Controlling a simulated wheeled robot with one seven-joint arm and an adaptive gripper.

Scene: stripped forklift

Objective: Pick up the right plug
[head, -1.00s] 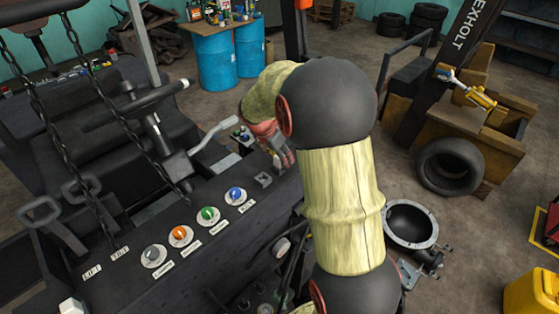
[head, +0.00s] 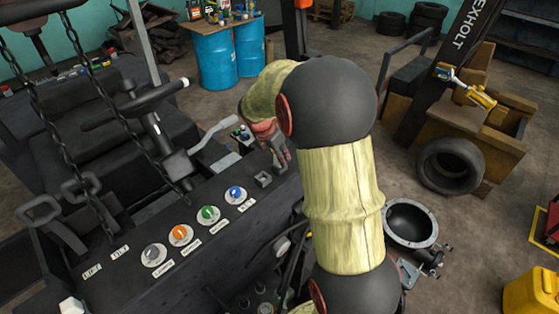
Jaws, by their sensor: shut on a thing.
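My gripper (head: 278,153) is at the right end of the black forklift panel (head: 225,232), partly hidden behind my own arm. Its fingers are shut on the right plug, which is small and mostly hidden in this view. The fingertips are just above and beyond a small square socket-like fitting (head: 263,180) on the panel top. Several round knobs sit in a row on the panel: grey (head: 153,253), orange (head: 179,234), green (head: 209,214) and blue (head: 236,194).
Chains (head: 90,120) hang at the left. Blue drums (head: 216,57) stand behind.

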